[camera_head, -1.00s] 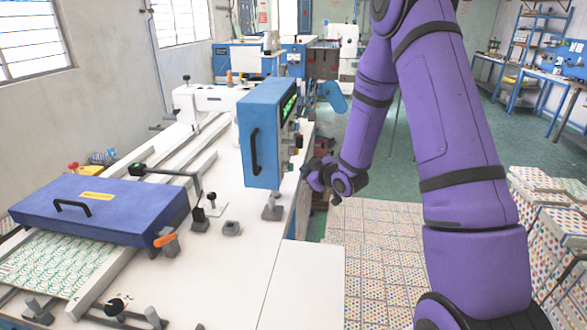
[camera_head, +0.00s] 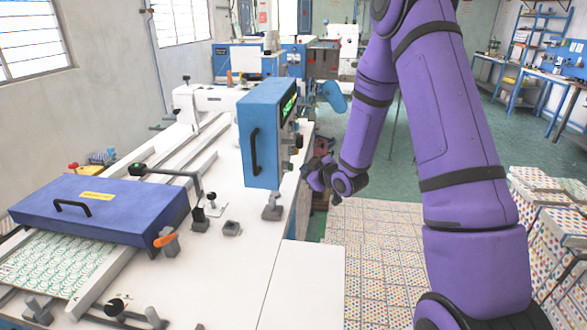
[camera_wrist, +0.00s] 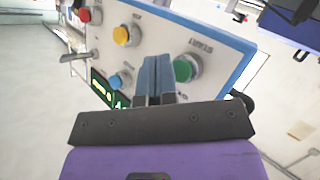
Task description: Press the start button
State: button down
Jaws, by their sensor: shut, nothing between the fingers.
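The blue control box (camera_head: 258,140) stands on the white machine table, and its button panel faces right, away from most of the head view. In the wrist view the panel (camera_wrist: 215,45) is white with a blue edge. The green button (camera_wrist: 183,70), with a small upside-down label that seems to read START, sits just right of my fingertips. My gripper (camera_wrist: 156,62) is shut and empty in front of the panel; I cannot tell whether it touches it. In the head view my gripper (camera_head: 308,170) is small and dark beside the box.
The panel also carries a yellow button (camera_wrist: 120,35), a red button (camera_wrist: 84,15), a blue knob (camera_wrist: 117,81) and a lit green display (camera_wrist: 100,88), partly hidden. A blue lidded press (camera_head: 100,212) lies left on the white table (camera_head: 240,265).

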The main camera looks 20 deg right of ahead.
dwell(0.4)
jog(key=shift+w+a, duration=0.25)
jog(key=shift+a, duration=0.1)
